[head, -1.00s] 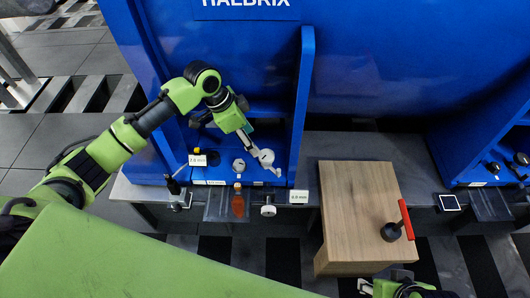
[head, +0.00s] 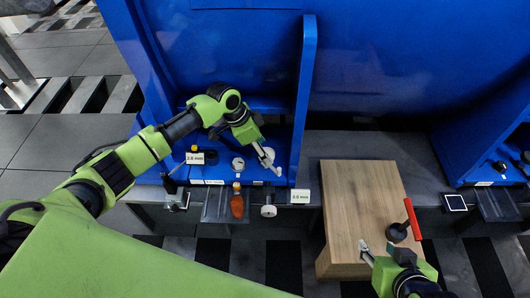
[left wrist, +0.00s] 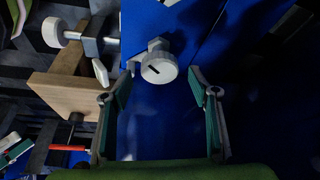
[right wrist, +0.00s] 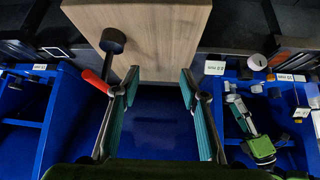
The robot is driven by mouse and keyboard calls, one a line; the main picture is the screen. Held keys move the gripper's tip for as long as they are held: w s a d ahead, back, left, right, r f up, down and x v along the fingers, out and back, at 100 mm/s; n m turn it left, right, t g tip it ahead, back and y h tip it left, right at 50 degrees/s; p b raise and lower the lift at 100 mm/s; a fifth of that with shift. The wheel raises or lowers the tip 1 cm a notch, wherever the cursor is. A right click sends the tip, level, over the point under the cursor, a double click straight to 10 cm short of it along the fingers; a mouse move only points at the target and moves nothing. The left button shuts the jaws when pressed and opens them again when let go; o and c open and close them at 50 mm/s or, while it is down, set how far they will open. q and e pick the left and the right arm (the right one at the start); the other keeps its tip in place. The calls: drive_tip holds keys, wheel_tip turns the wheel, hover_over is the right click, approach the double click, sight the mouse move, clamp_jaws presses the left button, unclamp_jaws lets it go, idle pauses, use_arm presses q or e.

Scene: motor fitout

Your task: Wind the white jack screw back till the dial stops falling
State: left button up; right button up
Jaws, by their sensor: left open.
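A white round knob with a dark slot (left wrist: 159,67), on a metal bracket against the blue panel, lies just beyond and between the fingertips of my left gripper (left wrist: 160,92). My left gripper is open, and no contact shows. In the head view my left gripper (head: 266,160) partly covers this knob (head: 268,154). Another white knob (head: 268,210) sticks out at the bench's front edge; it shows on a metal shaft in the left wrist view (left wrist: 52,32). I cannot tell which is the jack screw. A left readout (head: 195,158) seems to read 2.0 mm. My right gripper (right wrist: 158,82) is open and empty.
Another white knob (head: 238,164) stands left of my left gripper. An orange bottle (head: 237,204) and a second readout (head: 300,196) are at the front edge. Blue side walls (head: 304,100) bound the bay.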

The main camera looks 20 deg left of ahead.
use_arm(q)
drive_tip(key=shift+x, duration=0.9)
use_arm(e)
drive_tip(key=shift+w+a+r+t, duration=0.25)
drive_tip(key=shift+w+r+t, duration=0.2)
drive_tip(key=shift+w, duration=0.3)
drive_tip(key=shift+w+a+r+t, duration=0.3)
drive_tip(key=shift+w+r, duration=0.2)
drive_tip(key=shift+w, duration=0.2)
use_arm(q)
drive_tip(key=c, duration=1.1)
use_arm(e)
drive_tip(key=shift+s, duration=0.1)
